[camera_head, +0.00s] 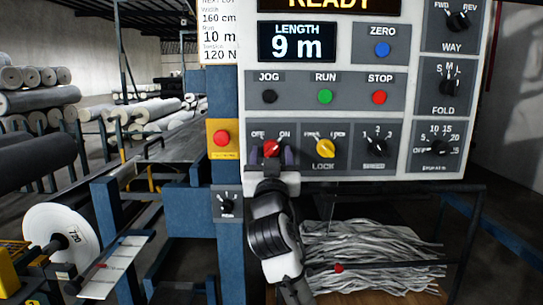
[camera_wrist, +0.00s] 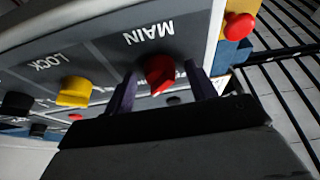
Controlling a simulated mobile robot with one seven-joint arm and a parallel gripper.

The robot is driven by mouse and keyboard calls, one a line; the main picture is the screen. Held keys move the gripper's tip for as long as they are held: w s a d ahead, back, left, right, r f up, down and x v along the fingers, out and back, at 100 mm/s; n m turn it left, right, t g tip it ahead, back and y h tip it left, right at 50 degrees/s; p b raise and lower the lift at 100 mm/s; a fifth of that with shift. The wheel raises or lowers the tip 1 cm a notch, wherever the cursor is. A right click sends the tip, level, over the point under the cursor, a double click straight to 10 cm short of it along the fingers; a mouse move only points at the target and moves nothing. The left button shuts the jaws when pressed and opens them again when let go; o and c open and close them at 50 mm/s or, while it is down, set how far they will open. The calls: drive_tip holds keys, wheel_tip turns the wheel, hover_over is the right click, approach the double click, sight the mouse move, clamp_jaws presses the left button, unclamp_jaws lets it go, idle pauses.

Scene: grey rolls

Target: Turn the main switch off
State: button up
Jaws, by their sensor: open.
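The main switch (camera_head: 272,148) is a red rotary knob on the grey control panel, between the labels OFF and ON. Its pointer seems to lean toward ON, but it is small in the head view. My gripper (camera_head: 271,155) is in front of the panel, with one dark finger on each side of the knob. In the wrist view the red main switch (camera_wrist: 159,72) sits between the two open fingers of my gripper (camera_wrist: 162,80), under the upside-down word MAIN. I see gaps beside the knob; whether a finger touches it I cannot tell.
The yellow LOCK knob (camera_head: 324,148) is just right of the main switch. A red button on a yellow plate (camera_head: 221,138) is close on the left. Black, green and red buttons (camera_head: 325,96) sit above. Grey strips (camera_head: 370,255) lie below the panel.

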drive_tip(key=shift+c, duration=0.3)
drive_tip(key=c, duration=0.9)
drive_tip(key=shift+d+n, duration=0.1)
drive_tip(key=shift+n, duration=0.4)
drive_tip(key=n+y, duration=0.1)
drive_tip(key=n, duration=0.1)
drive_tip(key=n+y, duration=0.1)
drive_tip(key=n, duration=0.1)
drive_tip(key=n+y, duration=0.1)
drive_tip(key=n, duration=0.1)
drive_tip(key=shift+d+n+g+y, duration=0.25)
drive_tip(key=shift+n+g+y, duration=0.05)
drive_tip(key=shift+g+y, duration=0.1)
drive_tip(key=n+y, duration=0.1)
drive_tip(key=n, duration=0.1)
drive_tip(key=n+g+y, duration=0.1)
drive_tip(key=n, duration=0.2)
drive_tip(key=shift+d+r, duration=0.15)
drive_tip(key=n, duration=0.1)
drive_tip(key=n+g, duration=0.1)
drive_tip(key=n, duration=0.1)
drive_tip(key=n+g+y, duration=0.1)
drive_tip(key=n, duration=0.1)
drive_tip(key=shift+d+r+p, duration=0.1)
drive_tip(key=shift+r+p, duration=0.15)
drive_tip(key=shift+p, duration=0.15)
drive_tip(key=shift+r+n+g+p, duration=0.15)
drive_tip(key=shift+n+g+p, duration=0.6)
drive_tip(key=shift+n, duration=1.65)
drive_tip(key=shift+g, duration=0.25)
